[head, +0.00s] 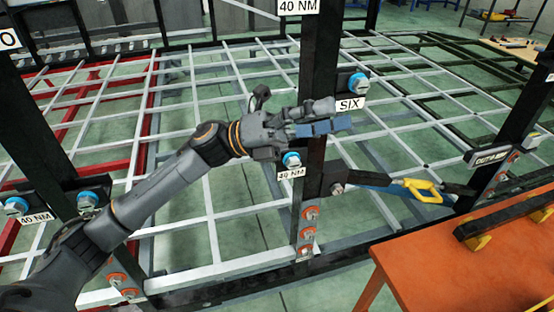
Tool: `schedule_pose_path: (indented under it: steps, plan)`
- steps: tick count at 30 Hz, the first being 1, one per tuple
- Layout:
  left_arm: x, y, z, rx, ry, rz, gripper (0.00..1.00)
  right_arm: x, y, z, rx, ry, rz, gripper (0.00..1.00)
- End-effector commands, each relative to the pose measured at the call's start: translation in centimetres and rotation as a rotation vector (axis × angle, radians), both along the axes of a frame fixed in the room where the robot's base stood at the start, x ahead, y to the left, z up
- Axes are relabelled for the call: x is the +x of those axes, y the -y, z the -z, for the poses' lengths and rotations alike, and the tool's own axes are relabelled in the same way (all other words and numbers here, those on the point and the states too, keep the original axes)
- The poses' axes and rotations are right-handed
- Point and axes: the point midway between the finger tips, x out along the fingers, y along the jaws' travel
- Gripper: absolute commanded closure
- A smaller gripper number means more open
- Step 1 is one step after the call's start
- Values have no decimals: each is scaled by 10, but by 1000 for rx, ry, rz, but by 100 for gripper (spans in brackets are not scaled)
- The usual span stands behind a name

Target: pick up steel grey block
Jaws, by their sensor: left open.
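My left gripper (330,115) is in front of the dark upright post near the middle of the head view, pointing right. It is open, with blue fingertip pads beside the "SIX" label. I cannot pick out a steel grey block with certainty. A small grey lettered piece (487,154) sits on the dark post at the right, well away from the gripper, but I cannot tell whether it is the block. My right gripper is not in view.
The dark middle post (312,70) carries blue-headed bolts (358,82). An orange table (440,262) stands at the front right. A white bar lattice (215,205) lies behind my left arm.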

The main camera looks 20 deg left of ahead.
Motion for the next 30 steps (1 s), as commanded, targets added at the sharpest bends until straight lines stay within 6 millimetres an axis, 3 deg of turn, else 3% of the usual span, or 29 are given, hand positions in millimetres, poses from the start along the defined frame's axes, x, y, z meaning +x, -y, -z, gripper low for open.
schedule_pose_path:
  steps: [3,6,11,15,18,24,30]
  plan:
    - [-14,35,17,187,366,70,26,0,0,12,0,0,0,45]
    - [-19,55,42,358,663,149,26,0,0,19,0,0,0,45]
    - [-7,61,85,656,1108,315,26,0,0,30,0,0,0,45]
    - [24,37,109,948,1432,507,26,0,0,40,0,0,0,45]
    - [50,7,109,1162,1596,658,26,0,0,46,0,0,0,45]
    - [88,-57,75,1540,1731,936,26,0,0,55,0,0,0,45]
    - [99,-92,42,1738,1724,1082,26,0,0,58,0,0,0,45]
